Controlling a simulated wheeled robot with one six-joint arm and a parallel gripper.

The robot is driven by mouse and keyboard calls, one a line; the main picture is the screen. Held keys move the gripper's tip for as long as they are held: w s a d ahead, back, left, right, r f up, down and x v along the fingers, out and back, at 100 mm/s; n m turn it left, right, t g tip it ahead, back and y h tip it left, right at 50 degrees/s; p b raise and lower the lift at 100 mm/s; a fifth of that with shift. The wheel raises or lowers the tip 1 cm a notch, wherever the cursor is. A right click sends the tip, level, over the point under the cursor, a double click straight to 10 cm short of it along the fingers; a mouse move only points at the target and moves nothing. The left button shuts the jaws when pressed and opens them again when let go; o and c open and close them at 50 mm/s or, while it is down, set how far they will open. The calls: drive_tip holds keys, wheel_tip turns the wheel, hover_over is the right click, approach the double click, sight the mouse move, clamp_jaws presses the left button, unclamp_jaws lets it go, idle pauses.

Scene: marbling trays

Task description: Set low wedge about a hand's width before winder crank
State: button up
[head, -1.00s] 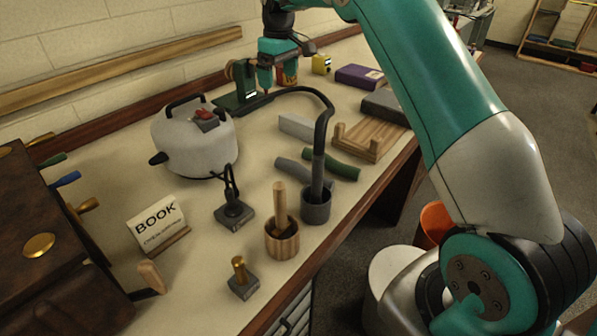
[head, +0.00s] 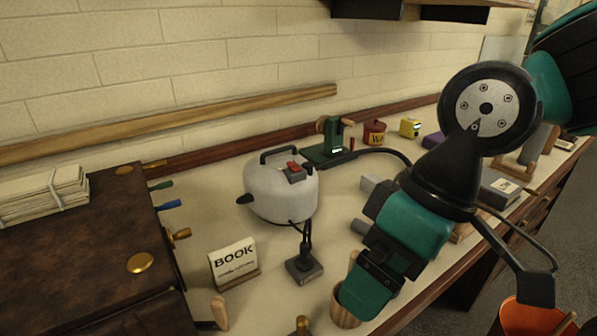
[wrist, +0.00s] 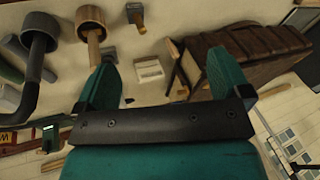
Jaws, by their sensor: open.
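A light grey low block (head: 371,184), which may be the low wedge, lies on the bench right of the white machine, partly hidden by my arm. A green device with a wooden wheel (head: 328,140), which looks like the winder, stands at the back by the wall; its crank is too small to make out. My gripper (head: 372,283) hangs over the front of the bench near the wooden cup, well apart from both. In the wrist view my gripper (wrist: 162,60) is open with nothing between its fingers.
A white machine (head: 280,190) with a black cord stands mid-bench. A BOOK sign (head: 233,262), a dark weighted stand (head: 304,268) and a wooden cup (head: 343,312) are in front. A brown chest (head: 90,235) fills the left. A red can (head: 374,132) and yellow box (head: 410,127) stand behind.

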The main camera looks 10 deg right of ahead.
wheel_tip(320, 180, up, 3)
drive_tip(key=shift+r+p, duration=0.2)
drive_tip(key=shift+p, duration=0.6)
drive_tip(key=shift+o, duration=0.5)
